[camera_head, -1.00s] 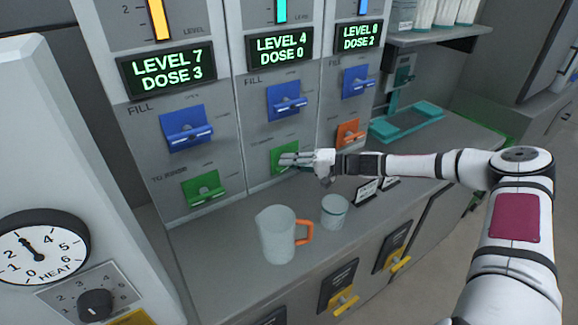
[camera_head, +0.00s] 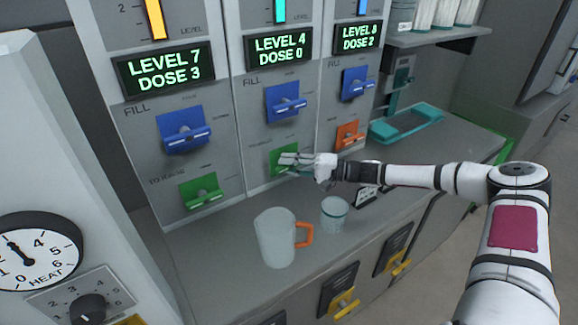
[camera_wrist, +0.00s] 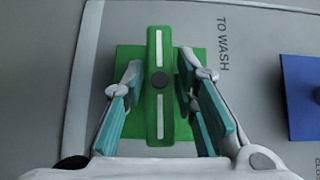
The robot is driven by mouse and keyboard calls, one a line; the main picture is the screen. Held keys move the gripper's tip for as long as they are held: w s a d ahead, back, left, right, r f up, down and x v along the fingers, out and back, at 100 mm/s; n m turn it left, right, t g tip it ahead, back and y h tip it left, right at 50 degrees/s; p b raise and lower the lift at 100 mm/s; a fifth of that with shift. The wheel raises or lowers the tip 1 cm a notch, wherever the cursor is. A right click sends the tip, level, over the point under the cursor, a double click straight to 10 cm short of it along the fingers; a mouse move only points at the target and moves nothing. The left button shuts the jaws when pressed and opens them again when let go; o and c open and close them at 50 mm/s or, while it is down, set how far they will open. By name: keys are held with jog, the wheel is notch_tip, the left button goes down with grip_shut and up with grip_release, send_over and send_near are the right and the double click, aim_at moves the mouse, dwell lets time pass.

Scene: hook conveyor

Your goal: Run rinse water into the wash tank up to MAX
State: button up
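A green lever marked TO WASH (camera_wrist: 160,115) fills the middle of the wrist view; in the head view its green plate (camera_head: 283,153) is partly hidden by my gripper. My gripper (camera_head: 290,160) is at this lever on the middle column. In the wrist view my gripper (camera_wrist: 161,80) is open, with one teal-padded finger on each side of the lever and gaps to both. The middle display (camera_head: 280,48) reads LEVEL 4, DOSE 0. A teal level bar (camera_head: 279,10) stands above it. A blue FILL lever (camera_head: 286,103) sits below the display. The wash tank is not clearly identifiable.
The left display (camera_head: 164,69) reads LEVEL 7, DOSE 3; the right display (camera_head: 358,36) reads LEVEL 8, DOSE 2. A jug (camera_head: 273,240) with an orange handle and a cup (camera_head: 334,214) stand on the counter below my gripper. An orange lever (camera_head: 350,134) is to the right.

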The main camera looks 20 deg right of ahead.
dwell(0.3)
jog(key=v, duration=1.2)
jog(key=shift+a, duration=0.1)
dwell(1.1)
jog(key=s+a+r+n+g+h, duration=0.5)
jog(key=s+a+g+h, duration=0.2)
jog(key=s+a+g, duration=0.35)
jog(key=s+r+t+h, duration=0.3)
jog(key=s+r, duration=0.6)
jog(key=s, duration=0.4)
jog(key=s+r+t+h, duration=0.3)
jog(key=s+r+h, duration=0.2)
jog(key=s+r, duration=0.4)
jog(key=s, duration=0.4)
jog(key=shift+d+r+t+h, duration=0.3)
jog(key=shift+r+t+h, duration=0.05)
jog(key=shift+r+h, duration=0.05)
